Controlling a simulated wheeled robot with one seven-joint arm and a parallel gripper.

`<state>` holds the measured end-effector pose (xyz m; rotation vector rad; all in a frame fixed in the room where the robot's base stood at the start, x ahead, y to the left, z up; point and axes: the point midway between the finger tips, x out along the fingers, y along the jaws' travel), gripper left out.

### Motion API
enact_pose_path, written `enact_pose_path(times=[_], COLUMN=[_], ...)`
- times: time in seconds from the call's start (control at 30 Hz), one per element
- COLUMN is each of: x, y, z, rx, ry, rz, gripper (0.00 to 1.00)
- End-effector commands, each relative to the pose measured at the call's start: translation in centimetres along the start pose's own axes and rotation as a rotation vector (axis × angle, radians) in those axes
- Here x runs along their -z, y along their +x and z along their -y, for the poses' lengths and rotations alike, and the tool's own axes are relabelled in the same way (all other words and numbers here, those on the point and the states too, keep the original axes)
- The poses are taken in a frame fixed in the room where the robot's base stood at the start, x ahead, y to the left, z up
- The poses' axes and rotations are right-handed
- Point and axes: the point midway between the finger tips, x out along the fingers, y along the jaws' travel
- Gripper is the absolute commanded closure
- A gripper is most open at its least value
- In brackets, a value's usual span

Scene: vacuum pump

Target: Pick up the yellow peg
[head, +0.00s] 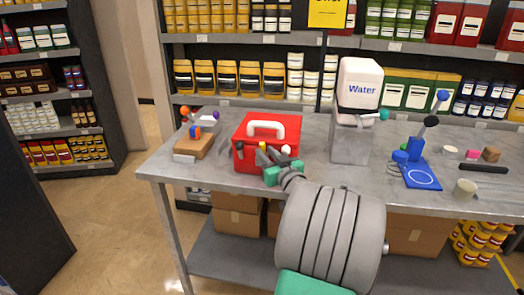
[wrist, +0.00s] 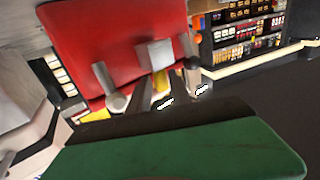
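A red box (head: 267,137) with a white handle stands on the grey table; its red side fills much of the wrist view (wrist: 120,40). A small yellow piece (wrist: 160,83), possibly the yellow peg, shows in front of the red box among grey parts. Another yellow patch (wrist: 97,115) shows lower left. I cannot make out a yellow peg in the head view. My gripper (head: 268,158) is right in front of the red box, close to it. Its fingers are partly hidden and blend with grey parts, so I cannot tell whether they are open or hold anything.
A wooden block (head: 194,146) with coloured knobs stands left of the box. A white water container (head: 358,85) on a grey stand is close on the right. A blue device (head: 416,168) and a cup (head: 465,189) stand further right. Stocked shelves are behind.

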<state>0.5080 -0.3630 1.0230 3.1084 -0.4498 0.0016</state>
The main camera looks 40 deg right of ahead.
Motion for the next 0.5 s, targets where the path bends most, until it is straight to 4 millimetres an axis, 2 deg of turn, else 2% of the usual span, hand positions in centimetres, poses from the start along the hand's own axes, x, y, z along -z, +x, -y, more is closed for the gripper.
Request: enact_pose_path(times=[0.1,0.27,0.5], x=[-0.04,-0.09,-0.09], y=[0.96,0.94,0.92], z=[0.06,0.03,0.04], rx=[0.001,0.0,0.0], ry=[0.001,0.001,0.001], rz=[0.001,0.001,0.001], gripper=[0.75,0.75,0.94])
